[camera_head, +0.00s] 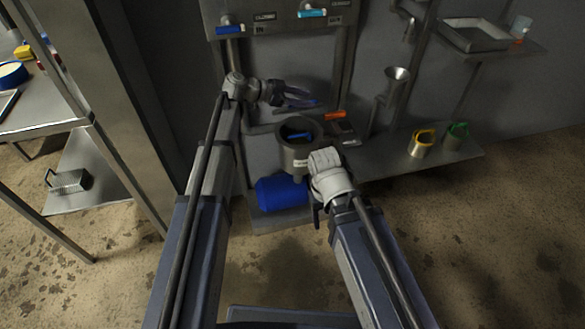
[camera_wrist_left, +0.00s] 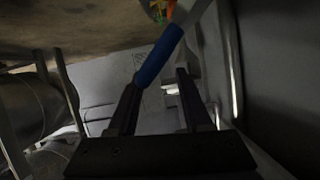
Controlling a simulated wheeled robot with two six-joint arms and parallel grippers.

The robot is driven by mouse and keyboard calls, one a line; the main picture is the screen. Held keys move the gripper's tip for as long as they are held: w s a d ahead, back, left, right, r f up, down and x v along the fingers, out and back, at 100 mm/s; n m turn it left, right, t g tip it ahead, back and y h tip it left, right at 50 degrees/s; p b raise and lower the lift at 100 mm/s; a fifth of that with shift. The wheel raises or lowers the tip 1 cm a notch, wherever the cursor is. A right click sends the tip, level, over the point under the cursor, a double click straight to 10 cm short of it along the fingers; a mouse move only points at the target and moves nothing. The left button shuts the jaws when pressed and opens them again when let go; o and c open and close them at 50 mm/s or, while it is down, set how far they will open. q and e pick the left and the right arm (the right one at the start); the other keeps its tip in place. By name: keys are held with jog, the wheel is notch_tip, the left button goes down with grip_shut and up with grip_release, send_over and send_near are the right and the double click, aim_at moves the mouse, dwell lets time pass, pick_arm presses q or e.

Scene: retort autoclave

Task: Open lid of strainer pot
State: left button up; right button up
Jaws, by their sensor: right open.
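The dark grey strainer pot (camera_head: 302,156) stands at the wall unit, its round dark mouth facing up. A blue bar (camera_head: 299,135) shows across the mouth; whether it belongs to a lid is unclear. My left gripper (camera_head: 312,98) is open behind and above the pot, its fingers spread and pointing right. In the left wrist view a blue bar (camera_wrist_left: 159,55) slants across near the left fingertip, and the fingers (camera_wrist_left: 160,82) stand wide apart. I cannot tell whether they touch it. My right gripper (camera_head: 317,212) hangs low in front of the pot, mostly hidden by its wrist.
A blue cylinder (camera_head: 282,193) lies below the pot. A steel shelf (camera_head: 385,160) to the right holds a yellow-handled mug (camera_head: 421,144) and a green-handled mug (camera_head: 455,136). A metal funnel (camera_head: 396,80) stands above it.

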pick_arm(q)
jog(key=s+d+f+m+t+b, duration=0.1)
jog(key=s+f+m+t+b, duration=0.2)
jog(key=f+b, duration=0.65)
jog(key=s+d+f+m+t+b, duration=0.2)
jog(key=s+f+m+b, duration=0.25)
jog(key=f+b, duration=0.55)
jog(key=s+a+r+n+g+p, duration=0.1)
jog(key=s+a+r, duration=0.2)
jog(key=s+a, duration=0.2)
jog(key=shift+s+a, duration=0.3)
